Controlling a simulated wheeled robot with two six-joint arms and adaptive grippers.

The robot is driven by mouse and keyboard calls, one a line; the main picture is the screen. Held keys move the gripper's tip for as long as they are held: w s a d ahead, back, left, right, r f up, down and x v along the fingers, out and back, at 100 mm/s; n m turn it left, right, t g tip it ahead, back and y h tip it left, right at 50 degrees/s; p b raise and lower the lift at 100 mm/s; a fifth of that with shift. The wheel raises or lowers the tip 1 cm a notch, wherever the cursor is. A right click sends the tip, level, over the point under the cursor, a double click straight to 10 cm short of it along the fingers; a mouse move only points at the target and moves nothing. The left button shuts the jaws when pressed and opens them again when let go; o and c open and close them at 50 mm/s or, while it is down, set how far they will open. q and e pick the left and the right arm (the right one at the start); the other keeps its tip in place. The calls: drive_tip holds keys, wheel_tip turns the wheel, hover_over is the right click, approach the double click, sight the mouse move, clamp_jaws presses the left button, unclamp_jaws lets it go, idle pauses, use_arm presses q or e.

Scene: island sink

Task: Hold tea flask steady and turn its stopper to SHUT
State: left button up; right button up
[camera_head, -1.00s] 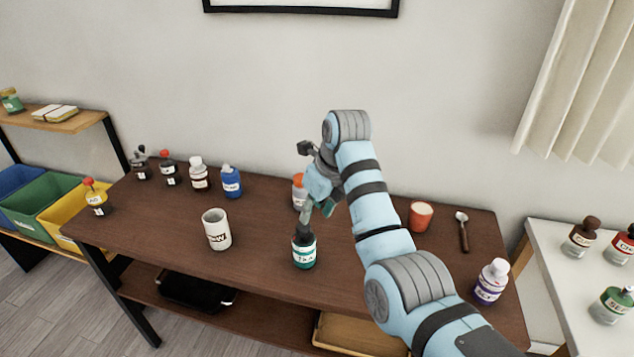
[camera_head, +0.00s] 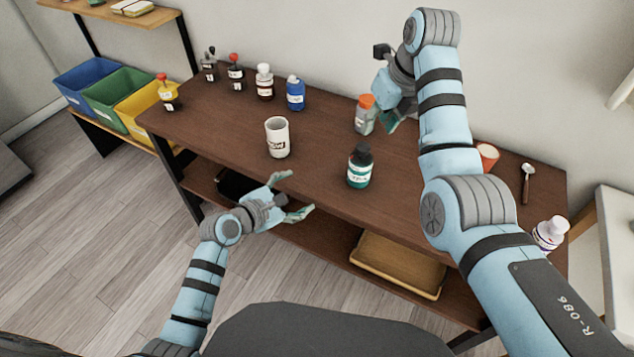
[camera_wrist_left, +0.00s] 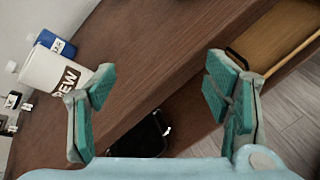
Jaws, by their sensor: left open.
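The tea flask (camera_head: 360,168) is a small dark bottle with a dark stopper and a teal label. It stands upright near the front of the brown table in the head view; the stopper's setting is too small to read. My left gripper (camera_head: 297,194) is open and empty, low at the table's front edge, left of the flask and apart from it. Its spread teal fingers also show in the left wrist view (camera_wrist_left: 162,85), where I do not see the flask. My right gripper (camera_head: 393,115) is above and behind the flask, apart from it, its fingers partly hidden.
A white mug (camera_head: 277,138) stands left of the flask. An orange-capped bottle (camera_head: 364,118) is behind it, beside my right gripper. Several bottles line the back left. A tray (camera_head: 398,265) is on the lower shelf.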

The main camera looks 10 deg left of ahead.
sight(352, 171)
use_arm(q)
drive_tip(key=d+r+n+h, duration=0.4)
drive_tip(key=d+r+n, duration=0.1)
drive_tip(key=d+r, duration=0.1)
drive_tip(key=shift+g, duration=0.3)
drive_tip(key=x, duration=1.2)
drive_tip(key=shift+d+f, duration=0.15)
drive_tip(key=shift+f, duration=0.1)
drive_tip(key=shift+w+d+f+y, duration=0.25)
drive_tip(key=shift+w+d+y, duration=0.1)
drive_tip(key=shift+w, duration=0.15)
drive_tip(key=c, duration=1.3)
drive_tip(key=shift+c, duration=0.2)
